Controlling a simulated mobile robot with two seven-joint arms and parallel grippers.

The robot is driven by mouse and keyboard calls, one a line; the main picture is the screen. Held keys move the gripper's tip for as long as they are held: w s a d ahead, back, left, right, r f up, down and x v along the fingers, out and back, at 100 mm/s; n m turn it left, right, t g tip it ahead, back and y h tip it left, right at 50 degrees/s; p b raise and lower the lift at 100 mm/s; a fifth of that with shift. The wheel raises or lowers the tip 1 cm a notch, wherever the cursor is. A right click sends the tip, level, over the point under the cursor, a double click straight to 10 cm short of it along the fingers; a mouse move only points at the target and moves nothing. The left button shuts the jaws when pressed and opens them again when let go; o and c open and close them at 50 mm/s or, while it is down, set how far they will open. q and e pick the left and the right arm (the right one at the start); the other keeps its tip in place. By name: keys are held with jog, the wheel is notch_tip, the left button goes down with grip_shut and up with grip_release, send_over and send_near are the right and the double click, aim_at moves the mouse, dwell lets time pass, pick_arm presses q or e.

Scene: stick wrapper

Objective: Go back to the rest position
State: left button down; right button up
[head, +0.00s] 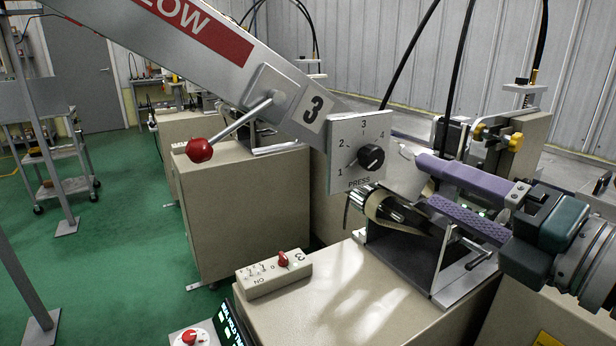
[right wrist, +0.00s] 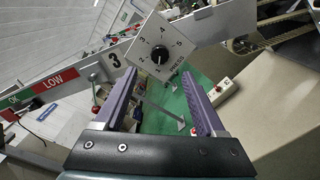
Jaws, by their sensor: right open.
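My right gripper (head: 428,182) comes in from the right in the head view. Its two purple fingers are apart with nothing between them. They point left, toward the PRESS dial plate (head: 345,140) with its black knob (head: 371,157), and a gap shows between fingertips and knob in the picture. In the right wrist view the open fingers (right wrist: 160,78) frame the green floor, and the dial plate (right wrist: 143,43) appears just beyond their tips. My left gripper is not in the head view.
A slanted grey beam (head: 170,45) with a red-ball lever (head: 200,150) crosses the upper left. A switch box with a red knob (head: 262,280) sits on the beige cabinet (head: 330,300) below. Rollers (head: 385,205) lie left of the fingers.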

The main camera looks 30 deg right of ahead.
jog(key=s+a+f+m+g+h, duration=0.1)
jog(key=s+f+m+g+h, duration=0.55)
jog(key=m, duration=1.05)
jog(key=s+a+f+m+g+y+p, duration=0.1)
jog(key=s+a+f+m+g+y, duration=0.45)
jog(key=s+a+g, duration=0.35)
notch_tip(320, 180, up, 37)
jog(key=s+t+p, duration=0.1)
jog(key=p, duration=3.5)
jog(key=shift+a+p, duration=0.35)
jog(key=shift+a, duration=0.1)
jog(key=shift+m, duration=0.25)
